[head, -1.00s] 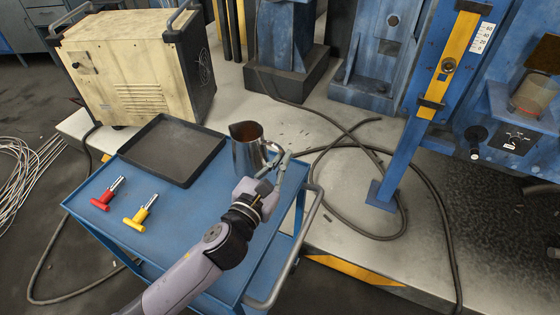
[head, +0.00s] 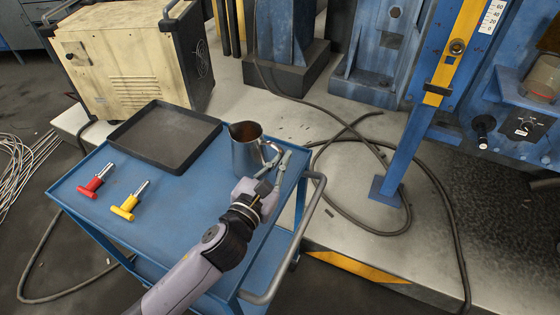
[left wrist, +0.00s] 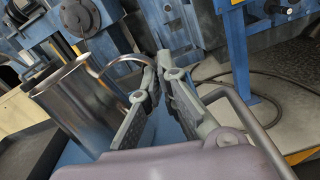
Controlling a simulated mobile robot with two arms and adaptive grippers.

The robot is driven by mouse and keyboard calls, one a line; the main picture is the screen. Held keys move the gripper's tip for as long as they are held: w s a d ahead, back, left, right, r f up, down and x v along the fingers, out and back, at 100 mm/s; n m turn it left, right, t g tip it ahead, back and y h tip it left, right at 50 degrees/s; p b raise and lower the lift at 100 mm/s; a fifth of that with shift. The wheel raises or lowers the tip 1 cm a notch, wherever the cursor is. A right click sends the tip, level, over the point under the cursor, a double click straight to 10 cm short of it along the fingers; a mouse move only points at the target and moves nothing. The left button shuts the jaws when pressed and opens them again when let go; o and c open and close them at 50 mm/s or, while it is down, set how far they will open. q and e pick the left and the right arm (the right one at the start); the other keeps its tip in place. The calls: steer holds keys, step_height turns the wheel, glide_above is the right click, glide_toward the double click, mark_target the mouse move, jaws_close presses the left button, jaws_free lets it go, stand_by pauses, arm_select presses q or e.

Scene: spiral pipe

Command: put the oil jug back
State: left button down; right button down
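The oil jug (head: 246,155) is a metal pitcher with a curved handle and a brown inside. It stands upright on the right part of a blue cart top (head: 170,210). It also shows in the left wrist view (left wrist: 80,105), at the left. My left gripper (head: 272,170) is at the handle side of the jug. Its two fingers (left wrist: 158,75) are apart, with a gap between them. The handle runs behind the near finger in the left wrist view, so I cannot tell whether it lies between the fingers. My right gripper is out of view.
A red-handled tool (head: 92,187) and a yellow-handled tool (head: 127,208) lie at the cart's left. The cart's grey handle rail (head: 312,220) is close to my left wrist. Cables (head: 400,225) lie on the floor.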

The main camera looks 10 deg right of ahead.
arm_select(q)
steer(key=shift+a+f+b, duration=0.1)
steer(key=shift+f+b, duration=0.3)
steer(key=shift+f, duration=0.1)
steer(key=c, duration=1.7)
jaws_free()
steer(key=shift+f, duration=0.1)
steer(key=shift+s+a, duration=0.25)
steer(key=v, duration=0.7)
steer(key=shift+s+a, duration=0.3)
